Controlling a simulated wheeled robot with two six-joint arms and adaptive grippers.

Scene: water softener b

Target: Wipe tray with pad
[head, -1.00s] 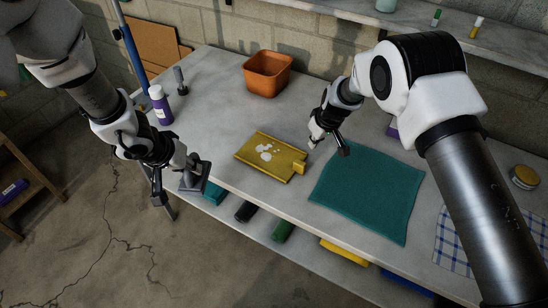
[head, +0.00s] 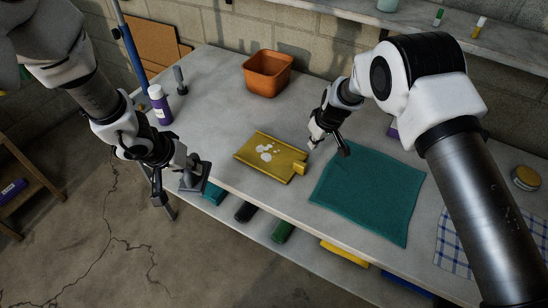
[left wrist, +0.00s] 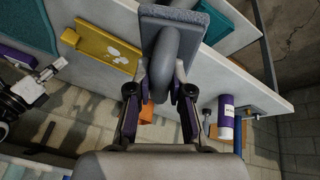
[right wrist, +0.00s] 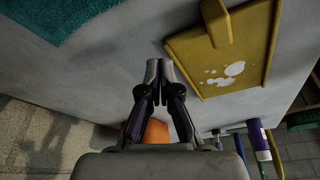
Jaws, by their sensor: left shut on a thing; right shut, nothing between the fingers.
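The yellow tray (head: 268,158) lies flat on the table with white spots (head: 266,152) on its surface and a handle at its right end. It also shows in the left wrist view (left wrist: 92,45) and the right wrist view (right wrist: 260,35). My left gripper (head: 178,178) is shut on the handle of the grey pad (head: 194,182), off the table's front edge and left of the tray. The pad fills the top middle of the left wrist view (left wrist: 158,40). My right gripper (right wrist: 160,68) is shut and empty, just right of the tray's handle, near the teal cloth (head: 368,190).
An orange pot (head: 267,74) stands at the back of the table. A purple-and-white bottle (head: 160,104) stands at the left. A checked cloth (head: 453,240) and a jar (head: 525,178) are at the right. A lower shelf (head: 300,249) holds several coloured items. The table behind the tray is clear.

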